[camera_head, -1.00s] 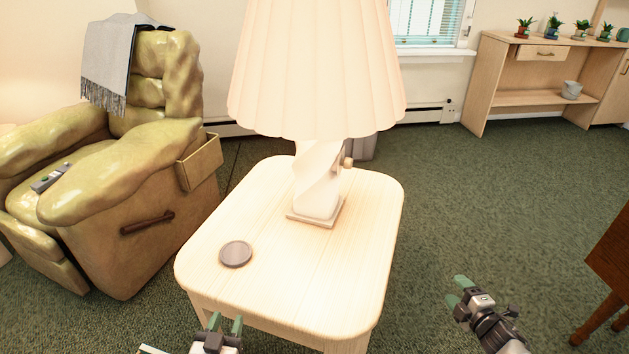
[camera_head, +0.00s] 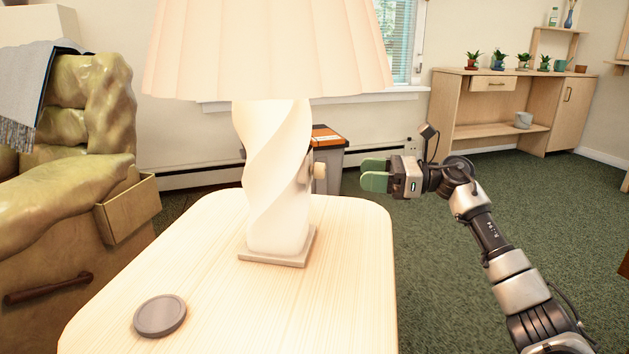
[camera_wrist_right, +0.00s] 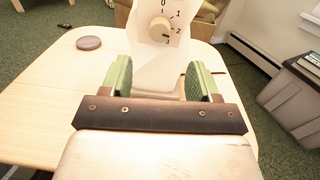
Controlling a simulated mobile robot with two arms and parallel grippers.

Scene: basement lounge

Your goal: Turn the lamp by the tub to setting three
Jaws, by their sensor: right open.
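The lit lamp has a white twisted body (camera_head: 268,170) and a pleated shade (camera_head: 268,50), and stands on a light wood side table (camera_head: 345,290). A pale round knob (camera_head: 319,172) sticks out from the right side of its body. In the right wrist view the knob (camera_wrist_right: 160,29) faces me, with marks 0, 1, 2 and 3 around it; a small dark mark on it lies at its lower right, toward the 3. My right gripper (camera_head: 374,173) is open and empty, right of the knob and apart from it, at about its height. My left gripper is out of view.
A grey round coaster (camera_head: 160,316) lies on the table's front left. A green armchair (camera_head: 60,200) stands at the left. A shelf unit with plants (camera_head: 490,100) stands at the back right.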

